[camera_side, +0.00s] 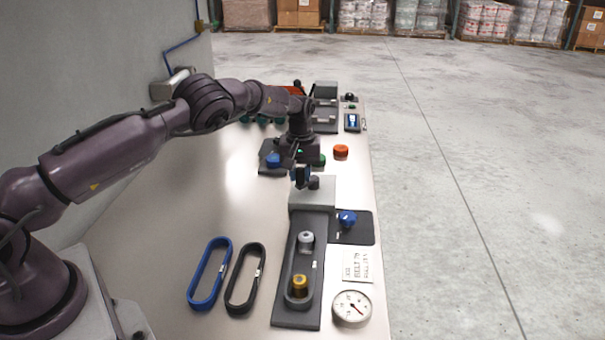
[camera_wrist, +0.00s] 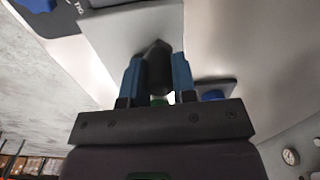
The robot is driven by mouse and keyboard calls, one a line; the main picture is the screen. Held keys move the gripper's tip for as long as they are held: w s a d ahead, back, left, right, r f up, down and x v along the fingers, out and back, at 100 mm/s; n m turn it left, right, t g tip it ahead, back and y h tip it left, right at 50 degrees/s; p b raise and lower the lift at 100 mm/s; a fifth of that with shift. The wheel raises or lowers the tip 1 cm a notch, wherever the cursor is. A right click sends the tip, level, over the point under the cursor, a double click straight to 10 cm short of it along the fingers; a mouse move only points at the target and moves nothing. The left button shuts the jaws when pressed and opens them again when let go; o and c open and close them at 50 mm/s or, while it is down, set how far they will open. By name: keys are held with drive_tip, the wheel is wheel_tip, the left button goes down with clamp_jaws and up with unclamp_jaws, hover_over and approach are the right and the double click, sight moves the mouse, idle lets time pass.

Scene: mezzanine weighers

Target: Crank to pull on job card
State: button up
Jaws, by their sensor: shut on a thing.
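My gripper (camera_side: 302,176) points down over the grey block (camera_side: 312,195) at the far end of the belt rig. In the wrist view my gripper (camera_wrist: 157,68) has its two blue fingers shut on the dark crank handle (camera_wrist: 157,58). In the side view the fingers partly hide the crank.
A blue belt (camera_side: 209,273) and a black belt (camera_side: 245,278) lie left of the rig. A round dial gauge (camera_side: 351,307) and a blue knob (camera_side: 347,217) on a dark mat are to its right. An orange-red round piece (camera_side: 341,152) stands farther back.

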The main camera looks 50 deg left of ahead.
drive_tip(key=a+m, duration=0.1)
drive_tip(key=m, duration=0.1)
drive_tip(key=shift+m, duration=0.3)
drive_tip(key=o, duration=0.9)
wheel_tip(320, 180, up, 13)
drive_tip(key=shift+r, duration=0.1)
